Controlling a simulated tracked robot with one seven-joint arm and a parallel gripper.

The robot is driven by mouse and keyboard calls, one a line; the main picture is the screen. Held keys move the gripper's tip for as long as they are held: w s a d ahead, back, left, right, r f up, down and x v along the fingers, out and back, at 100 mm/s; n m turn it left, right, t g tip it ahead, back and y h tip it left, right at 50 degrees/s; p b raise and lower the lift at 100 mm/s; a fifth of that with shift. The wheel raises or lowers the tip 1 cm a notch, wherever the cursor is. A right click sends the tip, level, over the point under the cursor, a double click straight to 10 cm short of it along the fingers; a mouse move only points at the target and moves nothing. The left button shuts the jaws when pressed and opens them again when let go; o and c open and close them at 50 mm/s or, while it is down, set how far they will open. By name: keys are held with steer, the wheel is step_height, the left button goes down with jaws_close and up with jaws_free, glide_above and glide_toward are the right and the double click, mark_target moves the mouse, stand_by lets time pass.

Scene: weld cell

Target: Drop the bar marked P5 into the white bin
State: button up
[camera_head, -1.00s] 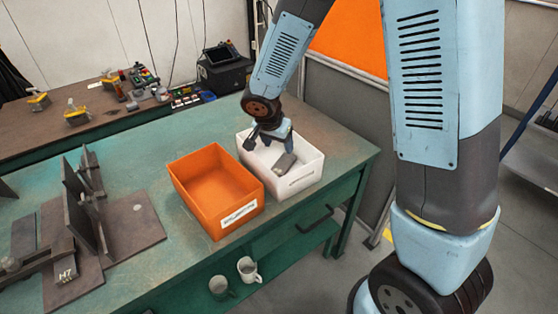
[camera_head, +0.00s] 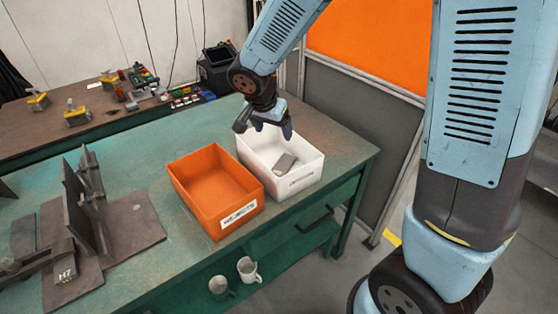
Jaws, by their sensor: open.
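The white bin (camera_head: 306,176) stands on the green workbench, to the right of the orange bin. A grey bar (camera_head: 285,162) lies inside the white bin, tilted against its inside; no marking on it can be read from here. My gripper (camera_head: 263,128) is open and empty, above the back left part of the white bin and apart from the bar. Another bar, marked H7 (camera_head: 64,272), lies at the left front of the bench by dark steel plates.
The orange bin (camera_head: 213,187), labelled REJECTS, is empty next to the white bin. Upright dark plates (camera_head: 84,205) stand on the bench at left. The bench between plates and orange bin is clear.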

steer(key=v, duration=0.6)
stand_by(0.3)
steer(key=s+d+r+n, duration=0.2)
steer(key=s+d+r, duration=0.2)
steer(key=s+d, duration=0.2)
steer(key=s+d+r+n+t+y, duration=0.1)
steer(key=s+d+r, duration=0.3)
steer(key=d, duration=0.5)
steer(key=s+d+r+n+y, duration=0.1)
steer(key=s+d+r+n, duration=0.1)
steer(key=s+d+r, duration=0.3)
steer(key=s+d, duration=0.2)
steer(key=d, duration=0.1)
steer(key=shift+s+d+n+t, duration=0.15)
steer(key=shift+s+n+t, duration=0.2)
steer(key=shift+n+t, duration=0.05)
